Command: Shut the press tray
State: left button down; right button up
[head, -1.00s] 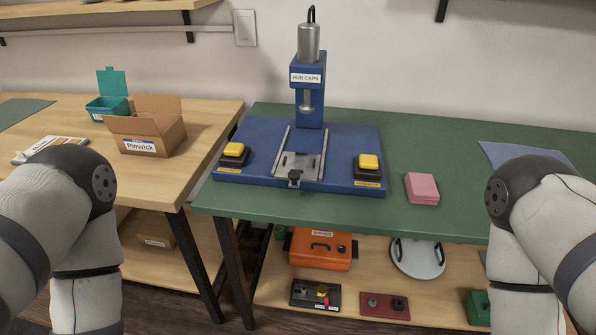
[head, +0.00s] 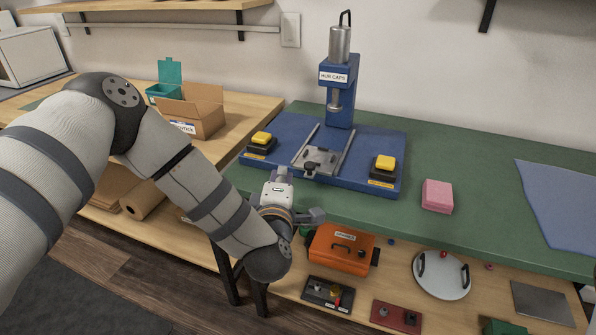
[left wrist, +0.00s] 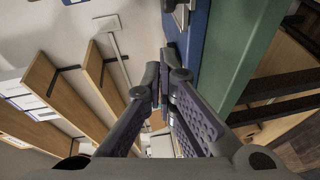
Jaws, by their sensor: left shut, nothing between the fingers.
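The blue press (head: 341,90), labelled "HUB CAPS", stands at the back of its blue base on the green bench. Its grey metal tray (head: 320,157) sits at the front end of two rails, out in front of the press column. A dark knob (head: 309,169) is on the tray's front edge. My left gripper (head: 283,172) is at the base's front edge, left of the knob and apart from it. Its fingers are shut and empty in the left wrist view (left wrist: 160,88), beside the blue base (left wrist: 196,35). My right gripper is out of view.
Yellow-topped buttons flank the tray, left (head: 261,139) and right (head: 384,164). A pink block (head: 437,196) and a blue mat (head: 560,205) lie on the bench. An orange case (head: 342,250) is on the shelf below. A cardboard box (head: 200,112) stands on the left table.

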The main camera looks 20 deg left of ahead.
pick_arm(q)
jog(key=w, duration=0.1)
jog(key=w+d, duration=0.1)
jog(key=w+f, duration=0.1)
jog(key=shift+w+d, duration=0.2)
jog(key=shift+w, duration=0.05)
jog(key=shift+w+d, duration=0.15)
jog(key=shift+w, duration=0.15)
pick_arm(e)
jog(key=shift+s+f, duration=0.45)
pick_arm(q)
jog(key=shift+r, duration=0.1)
